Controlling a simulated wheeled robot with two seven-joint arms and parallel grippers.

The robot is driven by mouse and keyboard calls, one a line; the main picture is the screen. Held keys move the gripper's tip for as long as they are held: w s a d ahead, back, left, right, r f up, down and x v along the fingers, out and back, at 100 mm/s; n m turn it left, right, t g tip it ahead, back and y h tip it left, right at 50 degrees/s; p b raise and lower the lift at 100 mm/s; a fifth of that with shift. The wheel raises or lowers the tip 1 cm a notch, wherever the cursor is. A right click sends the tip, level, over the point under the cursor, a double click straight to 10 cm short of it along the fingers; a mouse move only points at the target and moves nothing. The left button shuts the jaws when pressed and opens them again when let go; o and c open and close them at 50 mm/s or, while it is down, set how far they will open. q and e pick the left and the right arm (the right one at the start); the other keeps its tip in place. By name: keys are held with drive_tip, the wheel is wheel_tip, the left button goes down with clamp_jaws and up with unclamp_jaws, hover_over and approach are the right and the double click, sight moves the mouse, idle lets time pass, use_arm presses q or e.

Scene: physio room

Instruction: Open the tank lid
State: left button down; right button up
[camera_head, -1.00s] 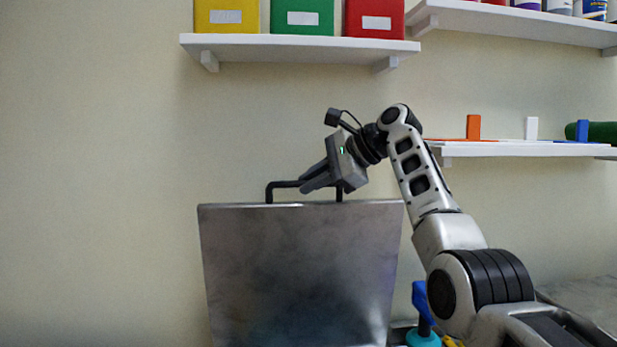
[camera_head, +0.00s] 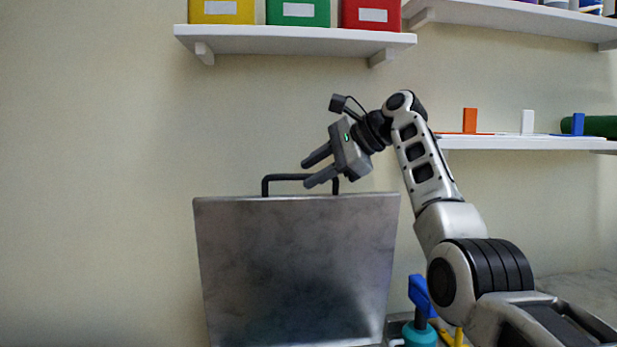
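The tank lid (camera_head: 295,270) is a grey metal panel standing raised, nearly upright, with its broad face toward me. Its black bar handle (camera_head: 285,178) sticks up from the top edge. My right gripper (camera_head: 310,172) is just above the right part of the handle, its two fingers spread apart and pointing left. It is open and holds nothing; the lower finger overlaps the handle in the view, and I cannot tell whether they touch. The tank body is hidden below the picture. My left gripper is not in view.
A white shelf (camera_head: 300,42) with yellow, green and red boxes hangs above the lid. Another shelf (camera_head: 520,143) with orange, white and blue pieces is at right. A teal and blue object (camera_head: 419,325) stands right of the lid. The wall at left is clear.

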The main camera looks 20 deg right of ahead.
drive_tip(key=b+v, duration=0.2)
drive_tip(key=v, duration=1.2)
